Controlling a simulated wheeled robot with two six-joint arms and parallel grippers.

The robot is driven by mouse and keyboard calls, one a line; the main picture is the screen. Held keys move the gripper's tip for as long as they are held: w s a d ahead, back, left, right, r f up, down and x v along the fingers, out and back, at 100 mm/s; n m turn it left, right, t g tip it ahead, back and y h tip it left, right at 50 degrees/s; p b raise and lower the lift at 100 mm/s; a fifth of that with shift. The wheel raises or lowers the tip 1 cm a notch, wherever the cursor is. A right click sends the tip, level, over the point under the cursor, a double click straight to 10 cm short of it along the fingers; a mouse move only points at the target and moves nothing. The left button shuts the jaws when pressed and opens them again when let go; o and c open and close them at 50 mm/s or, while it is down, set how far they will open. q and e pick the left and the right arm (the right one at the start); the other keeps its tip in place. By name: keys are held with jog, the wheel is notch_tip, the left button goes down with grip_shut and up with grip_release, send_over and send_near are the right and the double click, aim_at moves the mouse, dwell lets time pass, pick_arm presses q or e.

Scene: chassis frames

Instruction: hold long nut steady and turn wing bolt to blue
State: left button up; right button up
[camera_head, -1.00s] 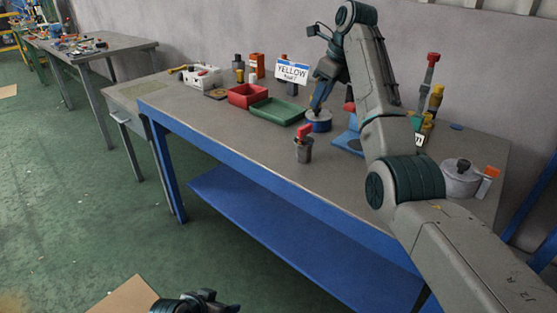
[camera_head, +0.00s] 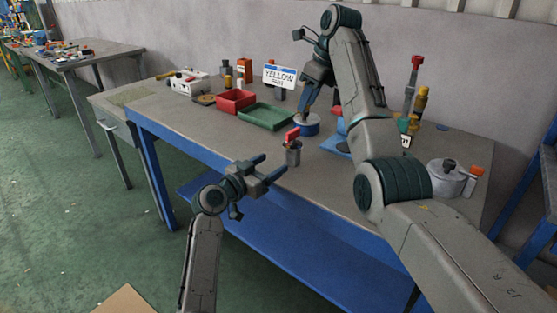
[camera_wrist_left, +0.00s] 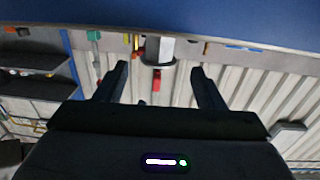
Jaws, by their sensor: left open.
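The long nut (camera_head: 293,155) looks like a grey upright cylinder near the table's front edge. The red wing bolt (camera_head: 292,134) stands in its top. My left gripper (camera_head: 273,164) is open, just in front of and left of the nut, fingers toward it. In the left wrist view, which looks upside down, the grey nut (camera_wrist_left: 159,50) shows beyond and between the spread fingertips, with the red wing (camera_wrist_left: 156,82) below it in the picture. My right gripper (camera_head: 308,110) points down at a blue round piece (camera_head: 308,129); its finger gap is too small to judge.
A sign reading YELLOW (camera_head: 280,76) stands at the back. A red bin (camera_head: 236,101) and green tray (camera_head: 266,117) lie left of the right gripper. A grey round pot (camera_head: 446,178) stands at the right. The table's blue front edge (camera_head: 230,148) is near my left gripper.

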aim_at(287, 155)
pick_arm(q)
jog(key=x, duration=0.9)
jog(key=shift+w+d, duration=0.25)
jog(key=shift+w, duration=0.05)
jog(key=shift+c, duration=0.4)
jog(key=c, duration=1.1)
jog(key=shift+c, duration=0.3)
pick_arm(e)
jog(key=o, duration=0.6)
jog(key=shift+s+r, duration=0.1)
jog(key=shift+r, duration=0.05)
jog(key=shift+c, duration=0.2)
jog(key=shift+o, duration=1)
jog(key=shift+s+d+r+m, duration=0.1)
jog(key=shift+s+r+m, duration=0.15)
jog(key=shift+m, duration=0.15)
jog(key=shift+m+t, duration=0.5)
jog(key=shift+m, duration=0.2)
jog(key=x, duration=1.1)
jog(key=shift+s, duration=0.2)
